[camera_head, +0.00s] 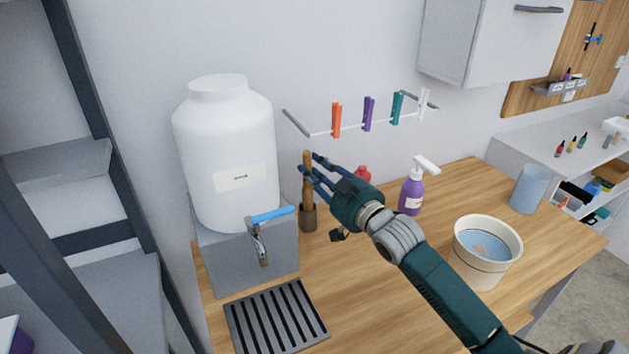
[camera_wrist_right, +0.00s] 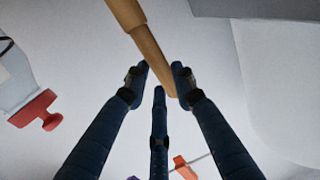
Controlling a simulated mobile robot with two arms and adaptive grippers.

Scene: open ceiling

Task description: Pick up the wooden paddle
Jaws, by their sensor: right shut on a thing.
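The wooden paddle (camera_head: 307,188) is a slim brown stick. It stands nearly upright in the head view, just right of the big white jug. A small dark brown cup (camera_head: 308,219) is directly below it on the counter. I cannot tell whether the paddle's lower end is inside the cup. My right gripper (camera_head: 313,170) is shut on the paddle's upper part, with its blue fingers around it. In the right wrist view the paddle (camera_wrist_right: 150,48) runs from the top edge down between the fingertips (camera_wrist_right: 160,78). My left gripper is in neither view.
The white jug (camera_head: 225,150) with a blue-handled tap (camera_head: 262,220) stands close left on a grey block. A slatted drain tray (camera_head: 275,318) lies in front. A purple pump bottle (camera_head: 411,192) and a white bucket (camera_head: 487,252) are right. A pegged rail (camera_head: 352,128) hangs behind.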

